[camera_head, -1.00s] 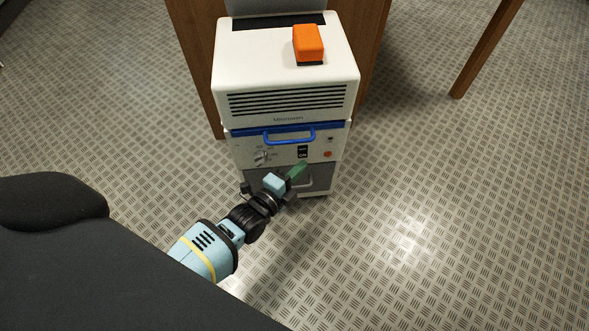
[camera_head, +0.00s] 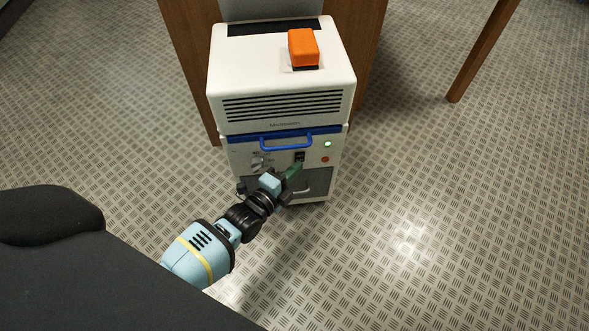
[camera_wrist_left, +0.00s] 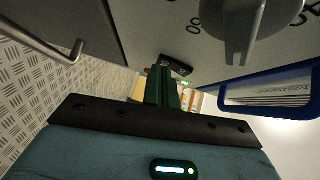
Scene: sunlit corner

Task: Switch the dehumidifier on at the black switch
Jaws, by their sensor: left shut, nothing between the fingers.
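The dehumidifier (camera_head: 285,105) is a white cabinet with a grey front panel and a blue handle (camera_head: 286,140). Its black switch (camera_head: 300,156) sits on the panel, below the handle and right of a knob (camera_head: 257,163). A small lamp (camera_head: 327,144) on the panel glows green. My left gripper (camera_head: 293,172) is shut and empty, its green fingertips just below the switch. In the left wrist view the fingers (camera_wrist_left: 162,88) reach close to the switch (camera_wrist_left: 176,66); I cannot tell whether they touch it. My right gripper is not in view.
An orange block-like thing (camera_head: 304,48) sits on top of the cabinet. A red button (camera_head: 325,159) is on the panel's right. A metal lower handle (camera_wrist_left: 45,35) and the knob (camera_wrist_left: 238,25) stick out near the fingers. Wooden furniture stands behind; the patterned floor at right is clear.

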